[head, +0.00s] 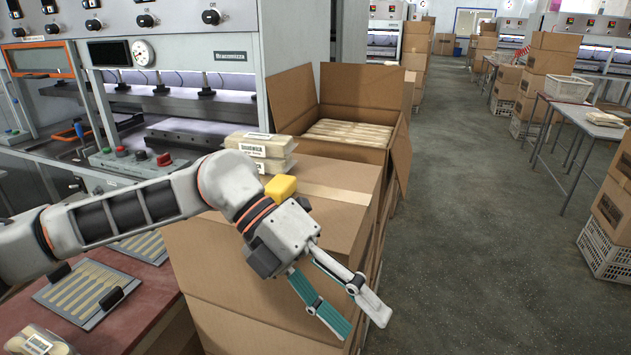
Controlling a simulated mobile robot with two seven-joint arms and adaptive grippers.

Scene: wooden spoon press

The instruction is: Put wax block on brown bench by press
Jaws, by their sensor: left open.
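The yellow wax block (281,188) sits on top of a closed cardboard box (345,178), just behind my left wrist, which may hide part of it. My left gripper (364,326) is open and empty, pointing down and right in front of the box, with its fingers apart from the block. The reddish-brown bench (112,338) is at the lower left, below my left arm. The grey press (225,52) stands behind it at the upper left, with buttons and gauges. My right gripper is out of view.
Labelled packs (262,150) lie beside the wax block. An open carton (333,98) of wooden pieces stands behind. A spoon tray (68,298) and a wrapped pack (36,343) occupy the bench. The floor (480,220) to the right is clear.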

